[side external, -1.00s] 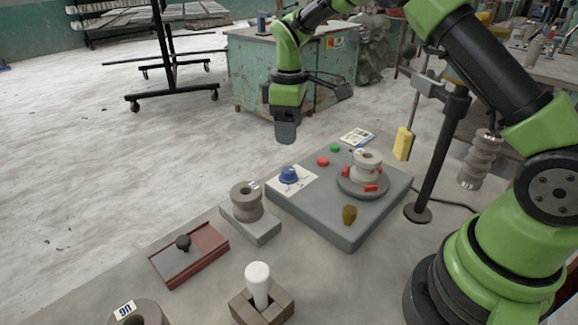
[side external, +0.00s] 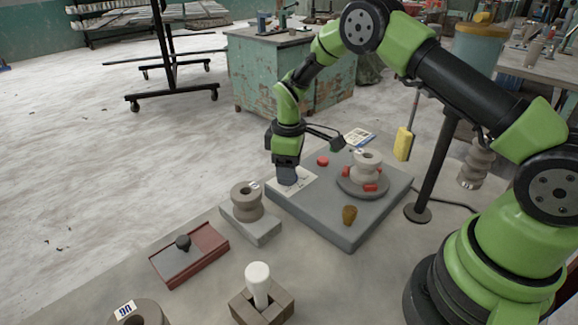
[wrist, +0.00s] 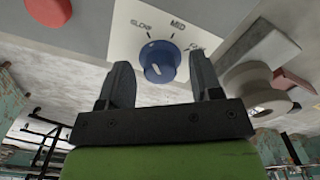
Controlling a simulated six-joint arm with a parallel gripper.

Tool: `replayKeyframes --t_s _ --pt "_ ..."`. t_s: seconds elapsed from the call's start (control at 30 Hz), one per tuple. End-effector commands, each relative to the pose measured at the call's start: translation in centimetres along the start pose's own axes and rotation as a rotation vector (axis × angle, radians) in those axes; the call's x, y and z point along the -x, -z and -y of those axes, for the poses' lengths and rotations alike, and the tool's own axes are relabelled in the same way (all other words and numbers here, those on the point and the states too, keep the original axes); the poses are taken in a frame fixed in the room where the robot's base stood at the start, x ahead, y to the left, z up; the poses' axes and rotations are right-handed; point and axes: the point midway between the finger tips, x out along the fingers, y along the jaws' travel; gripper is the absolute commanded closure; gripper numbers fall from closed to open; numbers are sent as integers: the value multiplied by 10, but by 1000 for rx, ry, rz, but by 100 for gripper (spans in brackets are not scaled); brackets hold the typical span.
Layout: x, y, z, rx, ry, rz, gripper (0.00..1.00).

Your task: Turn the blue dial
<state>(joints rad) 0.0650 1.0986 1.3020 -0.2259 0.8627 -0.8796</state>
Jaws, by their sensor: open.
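The blue dial (wrist: 158,60) sits on a white label plate (wrist: 130,38) printed with SLOW, MID and another word at the right, partly cut off. A white pointer mark shows on the dial. In the wrist view my open gripper (wrist: 162,78) has one finger on each side of the dial, with gaps showing; whether it touches is unclear. In the side view my gripper (side external: 287,180) is lowered over the label plate (side external: 305,182) on the grey box (side external: 335,215), and it hides the dial.
A red button (side external: 323,161) and a turntable (side external: 362,186) with a clay spool (side external: 367,162) and red blocks are on the box. A brown knob (side external: 349,214) is at its front. A clay spool (side external: 246,203) on a grey block stands close left of the box.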

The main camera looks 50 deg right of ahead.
Motion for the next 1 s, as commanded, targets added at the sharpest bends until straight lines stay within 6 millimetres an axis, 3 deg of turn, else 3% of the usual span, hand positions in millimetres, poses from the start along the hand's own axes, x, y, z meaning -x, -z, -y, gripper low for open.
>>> replayKeyframes --t_s 0.03,0.23,0.63,1.0 --pt "0 0 0 0 0 0 46" --pt "0 0 0 0 0 0 90" --pt "1 0 0 -62 -1 0 90" --pt "1 0 0 -344 -1 0 90"
